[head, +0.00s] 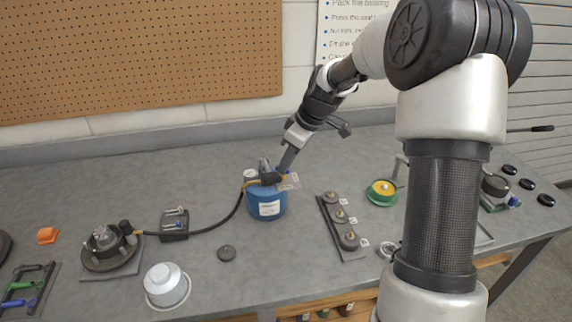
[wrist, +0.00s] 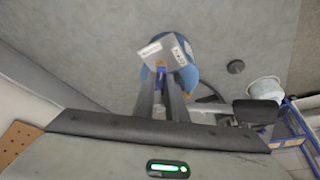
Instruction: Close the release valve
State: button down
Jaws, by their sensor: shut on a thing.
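A blue canister (head: 268,205) with a white label stands on the grey bench, with a gauge and fittings on top. It also shows in the wrist view (wrist: 188,76), partly behind a pale tag plate (wrist: 168,51). My gripper (head: 284,168) reaches down to the canister's top right side. Its two fingers in the wrist view (wrist: 161,80) are close together on a small blue part, which looks like the release valve (wrist: 161,71). The fingers hide most of this part, so its angle cannot be told.
A black hose (head: 222,222) runs from the canister left to a dark round fixture (head: 104,248). A rack of dark discs (head: 341,222) and a green-yellow part (head: 382,191) lie to the right. A white pot (head: 166,285) and a dark disc (head: 227,253) sit in front.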

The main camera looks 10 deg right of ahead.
jog(key=n, duration=0.1)
jog(key=n+g+p, duration=0.1)
jog(key=n, duration=0.2)
jog(key=shift+w+d+r+y, duration=0.1)
jog(key=shift+w+y, duration=0.15)
jog(key=shift+y, duration=0.15)
jog(key=shift+w+n+g+p, duration=0.1)
jog(key=shift+n+g+p, duration=0.75)
jog(key=shift+n, duration=0.85)
jog(key=c, duration=1.8)
grip_release()
jog(key=p+v, duration=0.1)
jog(key=v, duration=1.6)
jog(key=shift+d+p, duration=0.2)
jog(key=shift+p, duration=0.1)
